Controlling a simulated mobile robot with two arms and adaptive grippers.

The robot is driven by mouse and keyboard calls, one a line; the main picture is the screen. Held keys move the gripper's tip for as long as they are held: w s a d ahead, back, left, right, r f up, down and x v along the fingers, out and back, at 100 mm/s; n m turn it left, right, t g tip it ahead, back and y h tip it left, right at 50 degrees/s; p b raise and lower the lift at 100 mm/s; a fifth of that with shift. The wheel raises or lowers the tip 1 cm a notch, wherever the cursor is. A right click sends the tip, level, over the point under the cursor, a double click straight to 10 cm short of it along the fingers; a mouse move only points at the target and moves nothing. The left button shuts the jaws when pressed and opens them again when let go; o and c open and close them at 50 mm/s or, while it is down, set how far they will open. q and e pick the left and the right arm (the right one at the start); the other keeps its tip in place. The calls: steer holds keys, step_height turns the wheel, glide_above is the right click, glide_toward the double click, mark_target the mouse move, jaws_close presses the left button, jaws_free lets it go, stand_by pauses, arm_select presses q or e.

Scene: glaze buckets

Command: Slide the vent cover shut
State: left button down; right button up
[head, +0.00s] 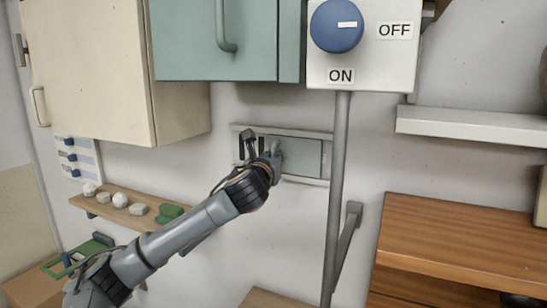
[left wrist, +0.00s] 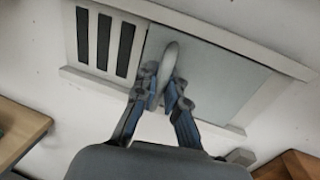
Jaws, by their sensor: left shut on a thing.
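The vent cover (head: 303,158) is a flat grey panel in a pale rail frame (head: 300,132) on the wall. It also shows in the left wrist view (left wrist: 212,76), with its upright rounded handle (left wrist: 169,62) near its left edge. Left of the cover, several dark vent slots (left wrist: 103,42) are exposed. My left gripper (head: 264,148) is at the cover's left part. In the left wrist view its fingers (left wrist: 163,92) are closed around the handle. In the head view the gripper partly hides the slots and handle. My right gripper is out of view.
A grey post (head: 336,200) under the blue dial box (head: 362,75) stands just right of the vent. A green cabinet (head: 200,50) hangs above. A shelf (head: 125,212) with stones lies below left. A wooden unit (head: 470,245) stands at right.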

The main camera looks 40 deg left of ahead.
arm_select(q)
steer(key=shift+a, duration=0.15)
steer(key=s+a, duration=0.1)
steer(key=a, duration=0.2)
steer(key=s+a+b, duration=0.1)
steer(key=a, duration=0.2)
steer(key=s+a+b, duration=0.1)
steer(key=a, duration=0.3)
steer(key=shift+f, duration=0.4)
steer(key=shift+s+a+r, duration=0.1)
steer(key=shift+a, duration=0.3)
steer(key=c, duration=1.8)
jaws_free()
steer(key=shift+o, duration=0.6)
steer(key=shift+s+a+r, duration=0.15)
steer(key=shift+s+r, duration=0.1)
steer(key=shift+s, duration=0.1)
steer(key=shift+w, duration=0.1)
